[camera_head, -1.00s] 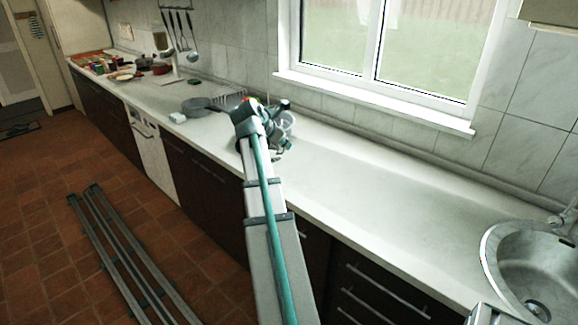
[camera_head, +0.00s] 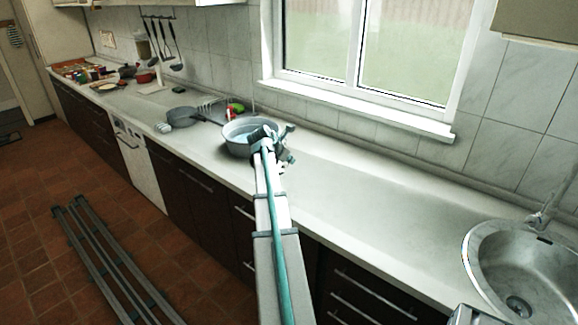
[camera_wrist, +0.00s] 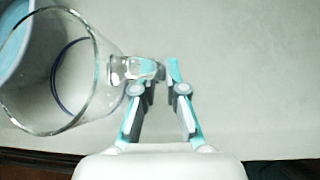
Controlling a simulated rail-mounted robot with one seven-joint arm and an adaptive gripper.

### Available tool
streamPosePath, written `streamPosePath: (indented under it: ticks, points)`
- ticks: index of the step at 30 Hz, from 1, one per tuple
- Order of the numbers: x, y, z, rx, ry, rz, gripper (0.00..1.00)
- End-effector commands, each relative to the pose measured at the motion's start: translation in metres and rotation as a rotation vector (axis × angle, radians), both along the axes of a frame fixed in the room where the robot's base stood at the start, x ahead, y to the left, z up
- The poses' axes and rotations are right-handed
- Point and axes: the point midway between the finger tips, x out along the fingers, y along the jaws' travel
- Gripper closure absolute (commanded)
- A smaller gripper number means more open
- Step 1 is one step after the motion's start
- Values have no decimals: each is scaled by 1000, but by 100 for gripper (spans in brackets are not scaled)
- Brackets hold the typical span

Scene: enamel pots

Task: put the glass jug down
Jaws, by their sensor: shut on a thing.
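The clear glass jug (camera_wrist: 82,70) fills the left of the wrist view, its round rim and the inside showing. Its small glass handle reaches right into my gripper (camera_wrist: 165,72), whose teal-tipped fingers are shut on it. In the head view my gripper (camera_head: 284,148) is above the counter, just right of a grey pot. I cannot make out the jug there, and I cannot tell whether its base touches the counter.
The grey pot (camera_head: 236,146) with a pale blue inside stands beside the gripper; part of it shows in the wrist view (camera_wrist: 14,40). A dark pan (camera_head: 180,114) is farther left. The white counter (camera_head: 350,195) is clear rightward to the sink (camera_head: 515,270).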

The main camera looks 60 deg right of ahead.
Motion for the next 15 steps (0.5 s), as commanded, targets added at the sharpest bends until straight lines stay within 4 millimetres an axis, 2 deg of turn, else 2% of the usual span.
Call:
streamPosePath:
  ticks: [1,8,15]
  points:
    - [1,-5,-3,-1,-1,-1,100]
    - [0,-3,-31,-1,-1,1,100]
    - [1,-3,-33,-2,-1,0,100]
